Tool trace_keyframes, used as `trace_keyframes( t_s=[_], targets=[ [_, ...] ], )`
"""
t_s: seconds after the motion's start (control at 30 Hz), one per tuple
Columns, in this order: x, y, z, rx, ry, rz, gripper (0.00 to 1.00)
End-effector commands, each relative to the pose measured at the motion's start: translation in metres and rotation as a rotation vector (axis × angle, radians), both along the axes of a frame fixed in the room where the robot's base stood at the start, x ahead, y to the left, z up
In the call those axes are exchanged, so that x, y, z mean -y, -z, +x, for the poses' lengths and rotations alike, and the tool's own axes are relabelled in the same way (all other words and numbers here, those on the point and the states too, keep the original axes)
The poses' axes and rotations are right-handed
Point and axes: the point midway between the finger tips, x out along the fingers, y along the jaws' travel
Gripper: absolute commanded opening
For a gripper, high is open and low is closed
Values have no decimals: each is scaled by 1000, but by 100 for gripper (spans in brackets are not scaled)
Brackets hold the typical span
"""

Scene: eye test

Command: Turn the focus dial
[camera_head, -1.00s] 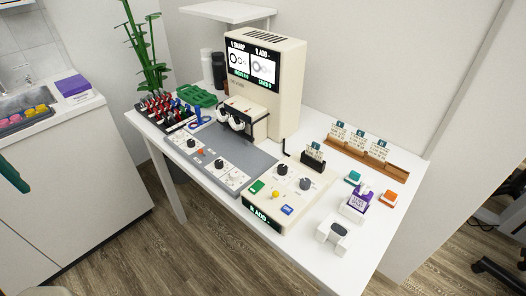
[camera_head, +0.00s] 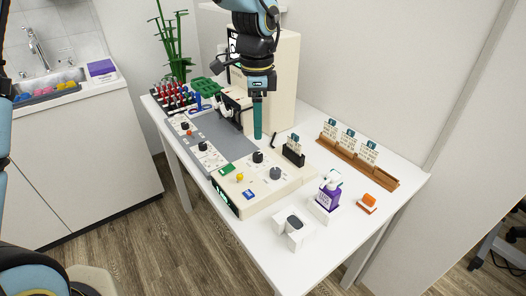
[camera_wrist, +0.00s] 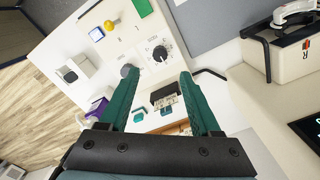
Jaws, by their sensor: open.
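A cream control box (camera_head: 236,203) on the white table has a black dial (camera_head: 258,157) and a dark grey knob (camera_head: 275,173) on top. In the wrist view the black dial (camera_wrist: 160,53) has a printed scale around it, and the grey knob (camera_wrist: 127,70) sits beside it, close to one fingertip. I cannot read which is the focus dial. More small knobs (camera_head: 202,146) sit on white panels to the left. My gripper (camera_head: 257,137) points down above the box's back part, its green fingers overlapping there. In the wrist view my gripper (camera_wrist: 159,75) is open and empty, apart from the dial.
A tall cream machine (camera_head: 285,80) stands behind my arm. A black card holder (camera_head: 293,157) stands close right of the dial. A white stand (camera_head: 288,234) is in front.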

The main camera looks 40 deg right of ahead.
Motion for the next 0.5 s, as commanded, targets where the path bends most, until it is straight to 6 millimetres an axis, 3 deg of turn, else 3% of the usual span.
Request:
trace_keyframes(
  t_s=[0.3, 0.5],
  targets=[
    [-1, 59, -1, -3, -2, 4, 64],
    [-1, 82, 0, -1, -2, 2, 64]
  ],
)
